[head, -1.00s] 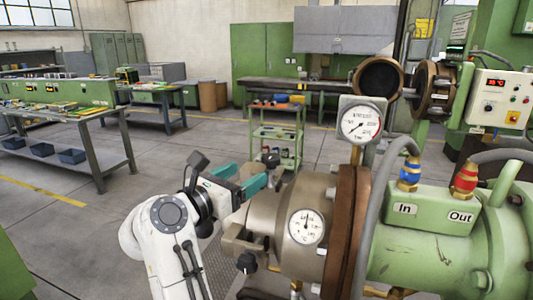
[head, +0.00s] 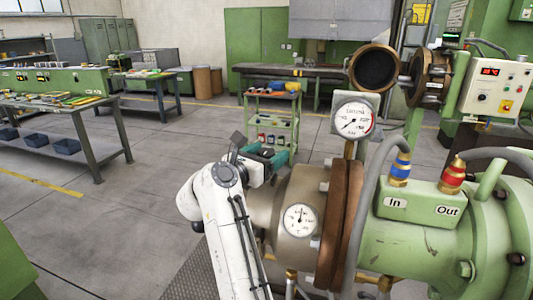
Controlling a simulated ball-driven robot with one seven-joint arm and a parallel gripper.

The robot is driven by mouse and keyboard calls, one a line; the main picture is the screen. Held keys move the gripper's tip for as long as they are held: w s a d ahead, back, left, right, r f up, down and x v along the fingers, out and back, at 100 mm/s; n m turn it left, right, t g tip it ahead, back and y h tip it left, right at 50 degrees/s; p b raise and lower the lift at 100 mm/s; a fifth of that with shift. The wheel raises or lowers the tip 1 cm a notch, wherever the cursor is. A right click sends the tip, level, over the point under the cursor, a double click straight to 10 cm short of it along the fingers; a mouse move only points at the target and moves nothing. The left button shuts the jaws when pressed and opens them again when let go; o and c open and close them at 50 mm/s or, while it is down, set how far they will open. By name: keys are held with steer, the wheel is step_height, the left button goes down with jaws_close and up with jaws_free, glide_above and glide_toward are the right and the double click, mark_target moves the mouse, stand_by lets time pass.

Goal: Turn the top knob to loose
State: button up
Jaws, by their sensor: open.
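The brownish metal end (head: 308,180) of the green extruder (head: 410,245) fills the lower middle of the head view. My gripper (head: 272,157), with teal fingers, is at the upper left of this metal end. Its fingers are apart. The dark top knob is not clearly visible now; my gripper and wrist cover the place where it showed earlier. I cannot tell whether the fingers are around it or touching it. The lower black knob is hidden behind my white arm.
A round gauge (head: 354,121) stands above the extruder and a second gauge (head: 300,218) is on its metal end. Hoses with blue (head: 400,168) and red (head: 453,174) fittings are to the right. A green trolley (head: 271,122) stands behind. Open floor lies to the left.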

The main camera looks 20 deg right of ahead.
steer(key=shift+c, duration=0.2)
steer(key=c, duration=1)
steer(key=shift+r+p, duration=0.1)
steer(key=shift+p, duration=0.3)
steer(key=n+t+y+p, duration=0.1)
steer(key=p, duration=0.1)
steer(key=n+t+y+p, duration=0.1)
steer(key=t+y+p, duration=0.1)
steer(key=shift+s+d+r+n+p, duration=0.1)
steer(key=shift+r+n+p, duration=0.2)
steer(key=shift+n, duration=0.1)
steer(key=n+t+y+p, duration=0.2)
steer(key=y, duration=0.1)
steer(key=shift+f, duration=0.3)
steer(key=shift+n+t+y, duration=0.7)
steer(key=shift+n+y, duration=0.3)
steer(key=shift+y, duration=0.2)
steer(key=shift+n+y, duration=0.4)
steer(key=shift+y, duration=0.2)
